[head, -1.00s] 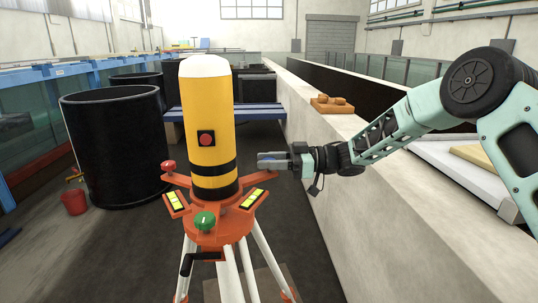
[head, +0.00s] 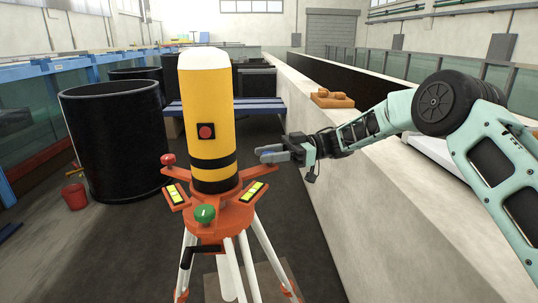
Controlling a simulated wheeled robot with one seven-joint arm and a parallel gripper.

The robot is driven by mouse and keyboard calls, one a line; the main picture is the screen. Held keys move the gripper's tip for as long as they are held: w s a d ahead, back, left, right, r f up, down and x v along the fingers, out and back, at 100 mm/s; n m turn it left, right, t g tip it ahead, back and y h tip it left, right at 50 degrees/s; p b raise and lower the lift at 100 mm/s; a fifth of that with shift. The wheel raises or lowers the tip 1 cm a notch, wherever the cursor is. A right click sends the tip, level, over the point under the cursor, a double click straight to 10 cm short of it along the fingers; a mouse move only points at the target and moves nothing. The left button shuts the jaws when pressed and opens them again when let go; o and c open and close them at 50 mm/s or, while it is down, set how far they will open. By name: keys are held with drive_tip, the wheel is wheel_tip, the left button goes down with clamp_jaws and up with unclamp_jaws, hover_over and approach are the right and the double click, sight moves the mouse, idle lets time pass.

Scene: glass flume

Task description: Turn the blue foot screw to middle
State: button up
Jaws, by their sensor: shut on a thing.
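A yellow cylinder (head: 206,110) with a white top and black bands stands on an orange three-armed base (head: 224,221) on a white-legged tripod. A red foot screw (head: 168,160) shows on the left arm of the base and a green one (head: 205,214) with a white mark at the front. My gripper (head: 268,154) reaches in from the right at the end of the right arm of the base. It is shut on the blue foot screw there. The fingers hide the screw almost wholly, so its mark and turn cannot be read.
Two bubble vials (head: 253,191) (head: 176,195) with yellow-green windows sit on the base. A black crank handle (head: 200,250) sticks out below. A long pale wall (head: 350,170) runs along the right, under my arm. Black tubs (head: 113,140) and a red bucket (head: 75,196) stand at left.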

drive_tip(key=shift+r, duration=0.2)
drive_tip(key=o, duration=1)
drive_tip(key=shift+f, duration=0.1)
drive_tip(key=shift+c, duration=0.2)
drive_tip(key=shift+w+d+f, duration=0.1)
drive_tip(key=shift+w+d, duration=0.05)
drive_tip(key=shift+d, duration=0.3)
drive_tip(key=b+v, duration=0.5)
drive_tip(key=v, duration=1.1)
drive_tip(key=shift+d, duration=0.2)
drive_tip(key=shift+w, duration=0.1)
